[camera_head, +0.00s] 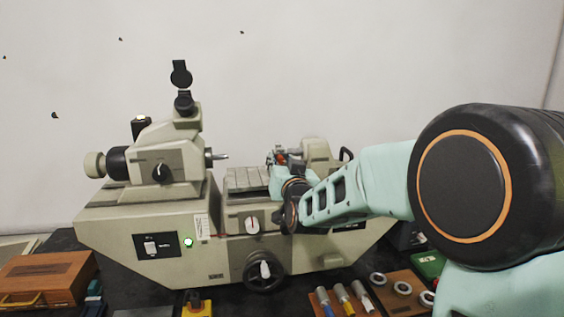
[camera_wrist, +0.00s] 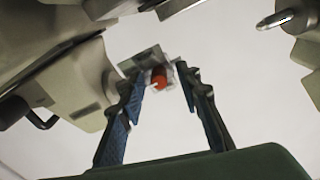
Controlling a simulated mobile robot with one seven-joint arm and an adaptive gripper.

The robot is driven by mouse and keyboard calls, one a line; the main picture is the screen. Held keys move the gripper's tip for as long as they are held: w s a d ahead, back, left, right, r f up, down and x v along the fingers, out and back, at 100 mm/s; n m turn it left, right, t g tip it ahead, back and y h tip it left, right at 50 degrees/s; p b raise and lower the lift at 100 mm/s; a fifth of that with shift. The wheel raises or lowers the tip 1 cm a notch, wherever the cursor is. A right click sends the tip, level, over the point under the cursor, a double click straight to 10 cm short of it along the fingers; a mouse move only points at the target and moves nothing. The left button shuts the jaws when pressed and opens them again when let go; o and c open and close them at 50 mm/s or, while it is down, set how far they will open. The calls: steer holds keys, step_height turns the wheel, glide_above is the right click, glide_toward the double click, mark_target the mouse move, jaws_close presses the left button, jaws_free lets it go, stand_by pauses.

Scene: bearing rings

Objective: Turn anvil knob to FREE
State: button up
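In the wrist view a small red-orange knob (camera_wrist: 159,79) with a pale mark sits on a grey metal block; I take it for the anvil knob. Its label cannot be read. In the head view a small red spot (camera_head: 281,158) shows at the machine's right part, mostly hidden by my arm. My gripper (camera_wrist: 163,92) is open, with its blue-padded fingers on either side of the knob's line of sight. Gaps show between the knob and both fingers. Whether the knob lies between the tips or beyond them I cannot tell.
The beige measuring machine (camera_head: 130,215) stands on a dark bench, with a handwheel (camera_head: 264,272) at its front. A metal spindle tip (camera_wrist: 275,20) is at the wrist view's upper right. A wooden box (camera_head: 45,275), rings (camera_head: 402,288) and handled tools (camera_head: 342,294) lie in front.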

steer(key=shift+c, duration=0.2)
jaws_close()
steer(key=shift+f+b, duration=0.15)
steer(key=shift+b, duration=0.3)
steer(key=n+b, duration=0.2)
steer(key=shift+f+b, duration=0.15)
steer(key=shift+b, duration=0.15)
steer(key=n+b, duration=0.7)
steer(key=n, duration=0.3)
steer(key=shift+b, duration=0.4)
steer(key=n+b, duration=0.2)
steer(key=n, duration=0.3)
steer(key=shift+n, duration=0.4)
steer(key=shift+r+n+b, duration=0.2)
steer(key=shift+n+b, duration=0.1)
